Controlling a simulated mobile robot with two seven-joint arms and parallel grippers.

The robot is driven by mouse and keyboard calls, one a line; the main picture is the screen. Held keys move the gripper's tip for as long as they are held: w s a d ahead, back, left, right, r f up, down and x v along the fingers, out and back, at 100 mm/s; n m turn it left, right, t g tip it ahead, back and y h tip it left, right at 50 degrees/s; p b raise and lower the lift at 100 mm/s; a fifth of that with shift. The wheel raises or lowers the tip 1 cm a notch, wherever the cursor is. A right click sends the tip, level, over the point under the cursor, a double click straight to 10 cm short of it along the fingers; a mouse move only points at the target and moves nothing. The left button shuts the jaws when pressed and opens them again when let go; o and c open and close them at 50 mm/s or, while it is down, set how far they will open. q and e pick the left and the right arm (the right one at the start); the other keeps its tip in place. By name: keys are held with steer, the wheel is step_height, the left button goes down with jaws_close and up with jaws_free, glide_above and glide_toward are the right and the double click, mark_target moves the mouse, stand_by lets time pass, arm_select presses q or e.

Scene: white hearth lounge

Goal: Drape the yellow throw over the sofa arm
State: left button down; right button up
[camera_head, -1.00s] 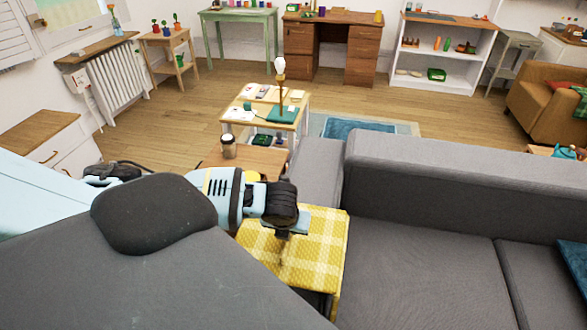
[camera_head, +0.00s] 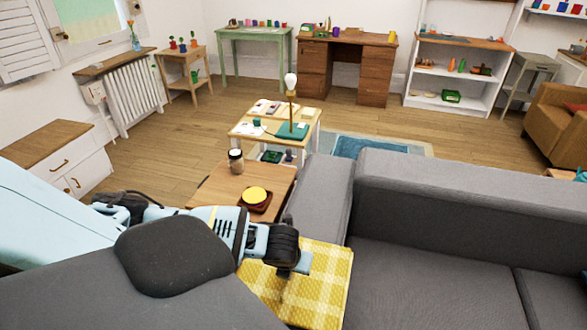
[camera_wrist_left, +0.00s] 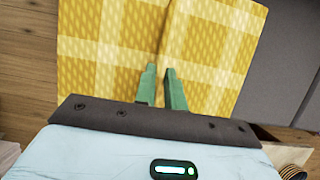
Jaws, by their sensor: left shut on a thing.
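The yellow checked throw (camera_head: 322,285) lies at the left end of the grey sofa (camera_head: 420,262), in line with the sofa arm (camera_head: 318,195). Its near part is hidden behind my arm. I cannot tell how much of it rests on the arm. My left gripper (camera_head: 292,270) is over the throw's left part, shut on its cloth. In the left wrist view, the green fingers (camera_wrist_left: 161,75) sit close together against the throw (camera_wrist_left: 215,45), which has a fold line between its two panels. My right gripper is not in view.
A wooden side table (camera_head: 215,188) with a lidded cup (camera_head: 236,162) and a yellow-topped item (camera_head: 255,195) stands just beyond my left gripper. A low table (camera_head: 250,128) with a lamp and papers is behind it. Open wooden floor lies to the left.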

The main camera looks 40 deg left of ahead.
arm_select(q)
steer(key=shift+f+b, duration=0.6)
steer(key=shift+f, duration=1.35)
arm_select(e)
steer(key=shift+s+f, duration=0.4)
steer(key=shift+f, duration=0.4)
arm_select(q)
steer(key=shift+s+f, duration=0.1)
steer(key=shift+f, duration=0.05)
steer(key=c, duration=1.4)
jaws_free()
steer(key=shift+a, duration=0.1)
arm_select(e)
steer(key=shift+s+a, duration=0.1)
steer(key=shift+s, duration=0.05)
arm_select(q)
steer(key=shift+r, duration=0.3)
steer(key=p+v, duration=0.1)
steer(key=v, duration=0.5)
steer(key=shift+s, duration=0.1)
steer(key=shift+s+r, duration=0.25)
steer(key=shift+r, duration=0.3)
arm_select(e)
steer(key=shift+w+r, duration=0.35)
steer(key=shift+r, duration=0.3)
